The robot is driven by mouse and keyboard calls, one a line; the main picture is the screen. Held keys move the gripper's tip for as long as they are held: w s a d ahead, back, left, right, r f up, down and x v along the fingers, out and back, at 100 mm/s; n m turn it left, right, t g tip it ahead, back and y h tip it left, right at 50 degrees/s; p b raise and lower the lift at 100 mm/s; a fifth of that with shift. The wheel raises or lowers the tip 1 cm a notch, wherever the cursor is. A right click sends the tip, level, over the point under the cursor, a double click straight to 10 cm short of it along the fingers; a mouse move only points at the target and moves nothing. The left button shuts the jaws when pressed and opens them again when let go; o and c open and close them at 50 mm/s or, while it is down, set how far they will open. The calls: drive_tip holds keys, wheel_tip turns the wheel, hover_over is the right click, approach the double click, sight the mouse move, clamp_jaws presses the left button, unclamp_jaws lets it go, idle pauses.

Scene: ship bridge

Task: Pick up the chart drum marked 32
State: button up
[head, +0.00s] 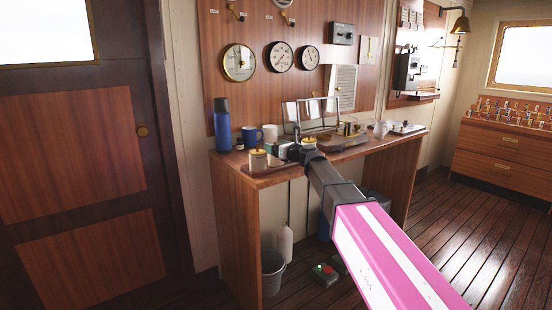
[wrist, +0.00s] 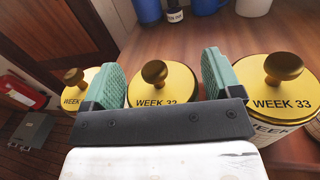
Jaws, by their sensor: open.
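In the wrist view, the chart drum marked WEEK 32 (wrist: 155,98) has a yellow lid with a round brown knob and stands in the middle. Its lower front is hidden behind my gripper's dark bar. My gripper (wrist: 163,76) is open, with one green pad to each side of the knob and nothing seen held. A drum marked WEEK 33 (wrist: 283,90) is on the right. Another yellow-lidded drum (wrist: 75,97) is on the left, its number hidden by the left pad. In the head view, my gripper (head: 300,151) is over the desk, small and partly hidden by my arm.
The wooden desk (head: 290,169) carries a cream drum with a brass lid (head: 258,159), whose number is unreadable. Behind it stand a blue flask (head: 222,124), a blue mug (head: 251,137) and a pale mug (head: 270,133). A bucket (head: 273,274) stands on the floor below.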

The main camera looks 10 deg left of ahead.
drive_tip(key=c, duration=0.8)
drive_tip(key=shift+r, duration=0.15)
